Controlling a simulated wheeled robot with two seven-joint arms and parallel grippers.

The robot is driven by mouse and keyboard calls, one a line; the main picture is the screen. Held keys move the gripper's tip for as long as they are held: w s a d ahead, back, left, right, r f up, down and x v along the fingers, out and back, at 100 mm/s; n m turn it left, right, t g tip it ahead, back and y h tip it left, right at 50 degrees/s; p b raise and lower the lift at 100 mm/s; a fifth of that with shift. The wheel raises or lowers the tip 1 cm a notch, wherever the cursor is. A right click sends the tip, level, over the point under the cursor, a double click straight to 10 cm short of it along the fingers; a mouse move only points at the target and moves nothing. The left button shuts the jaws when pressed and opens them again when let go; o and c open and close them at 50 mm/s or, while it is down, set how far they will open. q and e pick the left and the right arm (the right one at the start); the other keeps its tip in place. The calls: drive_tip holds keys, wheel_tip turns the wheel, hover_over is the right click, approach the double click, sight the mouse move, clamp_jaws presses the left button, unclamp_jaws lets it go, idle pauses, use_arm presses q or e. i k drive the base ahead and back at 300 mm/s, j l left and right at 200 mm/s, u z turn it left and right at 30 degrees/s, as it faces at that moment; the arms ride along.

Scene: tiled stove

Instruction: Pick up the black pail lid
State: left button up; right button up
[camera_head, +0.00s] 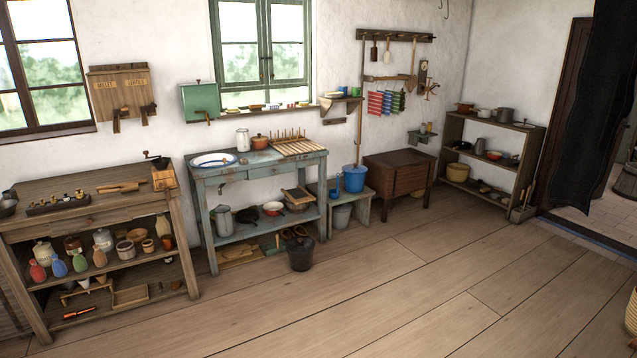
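A black pail (301,257) stands on the wooden floor in front of the blue-grey washstand (313,156). Dark shapes show at its top, but at this size I cannot tell whether one of them is its lid. A dark, flattish object (247,215) sits on the washstand's lower shelf beside a grey metal can (224,220); I cannot tell whether it is the lid. Neither of my grippers is in view.
A wooden workbench (90,205) with pots and bottles stands at the left. A low bench with a blue bucket (354,178), a brown chest (399,177) and an open shelf (488,145) line the wall. The floor (420,270) in front is clear.

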sight(300, 244)
drive_tip(key=i, duration=2.65)
drive_tip(key=i+j+z, duration=0.1)
drive_tip(key=i, duration=1.2)
